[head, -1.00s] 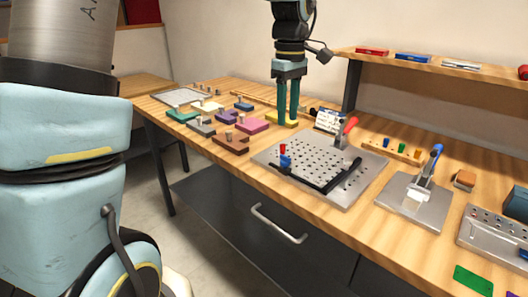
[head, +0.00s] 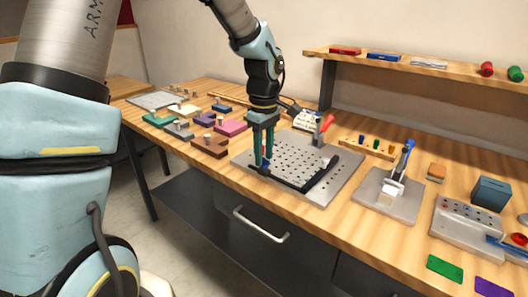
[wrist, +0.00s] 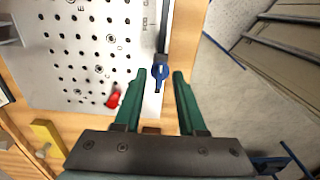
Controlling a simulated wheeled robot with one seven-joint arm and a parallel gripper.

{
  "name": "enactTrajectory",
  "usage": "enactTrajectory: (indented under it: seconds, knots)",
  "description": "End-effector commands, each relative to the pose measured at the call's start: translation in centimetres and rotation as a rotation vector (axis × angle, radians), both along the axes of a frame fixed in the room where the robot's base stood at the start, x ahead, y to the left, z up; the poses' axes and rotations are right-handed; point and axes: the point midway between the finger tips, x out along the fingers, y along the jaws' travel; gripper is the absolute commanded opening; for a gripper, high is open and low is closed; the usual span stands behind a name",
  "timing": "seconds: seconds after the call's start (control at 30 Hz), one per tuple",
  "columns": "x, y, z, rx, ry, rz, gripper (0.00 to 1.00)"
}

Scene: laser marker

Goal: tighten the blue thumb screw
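The blue thumb screw (wrist: 160,71) sits at the end of a dark bar on the perforated metal plate (wrist: 90,45). It lies between the tips of my gripper (wrist: 160,74) in the wrist view, with gaps on both sides. In the head view my gripper (head: 263,160) points down over the plate's left front part, and its fingers largely hide the screw. The gripper is open, with nothing held. A red thumb screw (wrist: 113,100) is on the plate beside the left finger. The plate (head: 322,195) also carries a black angled bar (head: 318,176).
A red-handled clamp (head: 324,127) stands at the plate's back edge. A blue-handled clamp (head: 402,158) on its own plate is to the right. Coloured blocks with pegs, such as a brown one (head: 210,146), lie to the left. A shelf (head: 400,63) runs behind.

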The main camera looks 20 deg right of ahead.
Motion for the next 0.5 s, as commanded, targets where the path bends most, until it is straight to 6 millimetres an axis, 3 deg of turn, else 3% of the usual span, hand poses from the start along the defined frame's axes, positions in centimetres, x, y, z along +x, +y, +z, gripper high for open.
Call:
enactTrajectory:
  seconds: [0.07,0.4,0.5]
  knots:
    - [0.00,0.00,0.01,0.000,0.000,0.000,0.40]
    - [0.00,-0.01,0.04,0.000,0.000,0.000,0.03]
    - [0.00,-0.01,0.04,0.000,0.000,0.000,0.00]
